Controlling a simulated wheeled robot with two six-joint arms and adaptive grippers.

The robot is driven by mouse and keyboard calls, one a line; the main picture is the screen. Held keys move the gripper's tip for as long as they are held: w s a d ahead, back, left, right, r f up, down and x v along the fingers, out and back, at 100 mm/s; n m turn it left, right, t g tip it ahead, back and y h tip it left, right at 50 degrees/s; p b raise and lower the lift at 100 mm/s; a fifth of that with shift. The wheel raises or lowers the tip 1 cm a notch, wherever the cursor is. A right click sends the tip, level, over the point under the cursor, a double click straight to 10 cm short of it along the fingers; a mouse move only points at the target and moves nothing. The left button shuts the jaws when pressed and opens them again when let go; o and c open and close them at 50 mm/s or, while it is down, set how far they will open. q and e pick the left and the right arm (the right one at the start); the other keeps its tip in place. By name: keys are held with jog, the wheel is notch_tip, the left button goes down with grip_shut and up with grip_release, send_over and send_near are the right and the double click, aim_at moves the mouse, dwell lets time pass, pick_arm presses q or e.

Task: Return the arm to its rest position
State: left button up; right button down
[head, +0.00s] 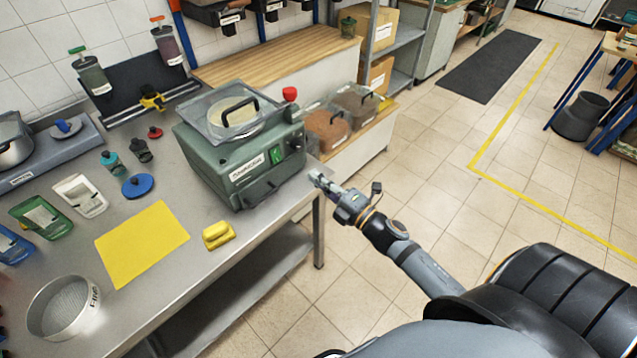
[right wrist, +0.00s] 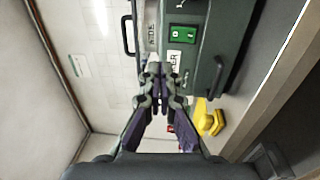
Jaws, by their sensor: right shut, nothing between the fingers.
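My right gripper (head: 320,181) is beside the right end of the steel table, close to the front right corner of the green machine (head: 243,158). In the right wrist view its fingers (right wrist: 159,72) are together, with nothing between them. The machine's green switch (right wrist: 183,34) and dark front show behind the fingers there. My right arm (head: 412,262) reaches from the lower right over the tiled floor. My left gripper is not in view.
Bins of brown material (head: 327,126) stand behind the machine. The tiled floor (head: 430,190) right of the table is free.

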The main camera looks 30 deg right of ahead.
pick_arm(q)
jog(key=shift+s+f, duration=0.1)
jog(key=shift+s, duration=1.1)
pick_arm(e)
jog(key=shift+w, duration=0.1)
